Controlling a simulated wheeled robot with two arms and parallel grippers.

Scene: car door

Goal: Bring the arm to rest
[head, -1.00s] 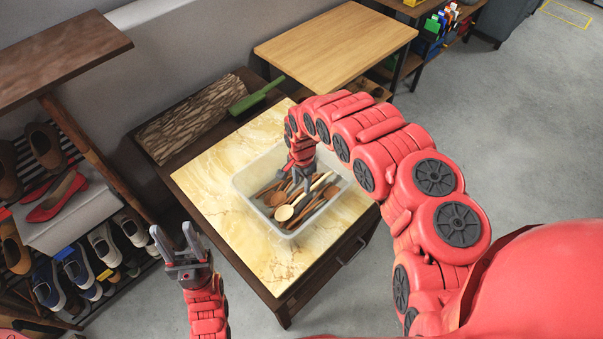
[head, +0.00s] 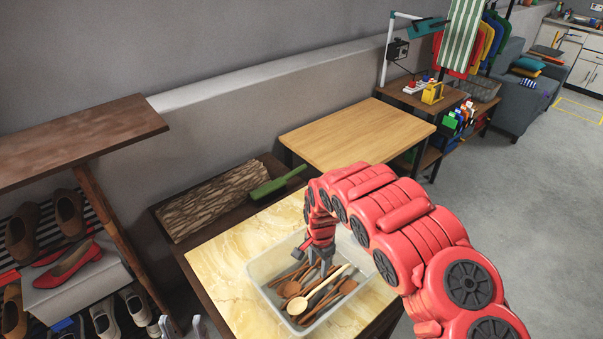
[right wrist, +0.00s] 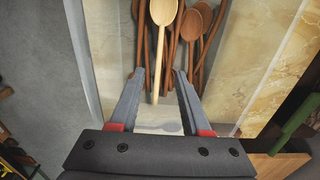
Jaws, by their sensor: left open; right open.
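My right arm (head: 385,215) arches over the marble-topped table (head: 225,262). Its gripper (head: 318,268) points down into a clear plastic bin (head: 262,292) that holds several wooden spoons (head: 297,305). In the right wrist view the right gripper (right wrist: 158,82) is open, its fingers apart. A pale spoon (right wrist: 163,12) and darker spoons (right wrist: 192,25) lie beyond and between the fingertips; nothing is clearly gripped. Only the fingertips of my left gripper (head: 181,327) show, apart, at the bottom edge of the head view, with no object between them.
A wooden table (head: 355,135) stands further back. A shoe rack (head: 90,235) is at the left. Grey floor (head: 510,200) is open at the right.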

